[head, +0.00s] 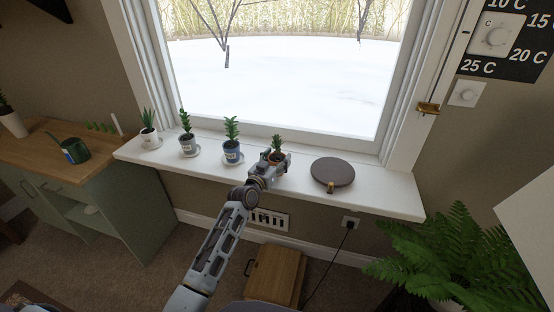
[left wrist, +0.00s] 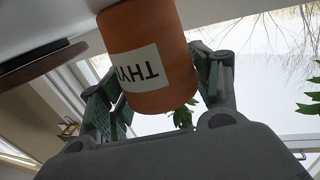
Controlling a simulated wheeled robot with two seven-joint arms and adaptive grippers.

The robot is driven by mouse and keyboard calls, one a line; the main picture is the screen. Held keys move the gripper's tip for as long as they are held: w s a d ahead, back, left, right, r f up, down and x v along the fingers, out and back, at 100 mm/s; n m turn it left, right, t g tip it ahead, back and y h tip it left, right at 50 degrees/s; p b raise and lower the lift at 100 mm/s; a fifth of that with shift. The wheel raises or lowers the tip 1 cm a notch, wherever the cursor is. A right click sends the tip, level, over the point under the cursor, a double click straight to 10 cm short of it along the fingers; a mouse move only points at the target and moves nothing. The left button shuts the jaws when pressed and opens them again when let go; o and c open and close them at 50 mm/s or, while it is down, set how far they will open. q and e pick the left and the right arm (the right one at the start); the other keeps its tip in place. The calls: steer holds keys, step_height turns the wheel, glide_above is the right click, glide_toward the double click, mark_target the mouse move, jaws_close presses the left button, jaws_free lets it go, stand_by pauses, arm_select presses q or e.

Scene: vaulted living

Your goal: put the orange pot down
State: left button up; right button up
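The orange pot (head: 278,158) holds a small green plant and is at the window sill (head: 384,191), between the blue pot and the dark round disc. In the left wrist view the pot (left wrist: 172,72) appears upside down, with a white label reading "THY". My left gripper (head: 275,166) is around it; in the left wrist view its two green-padded fingers (left wrist: 160,88) press on both sides of the pot. The pot's base is close to the sill; I cannot tell whether it touches. My right gripper is not in view.
The dark round disc (head: 332,170) lies to the right. The sill's right end is clear. A fern (head: 450,262) stands below right.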

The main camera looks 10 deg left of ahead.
arm_select(q)
steer(key=shift+o, duration=1.4)
steer(key=shift+r, duration=0.2)
steer(key=shift+s, duration=0.15)
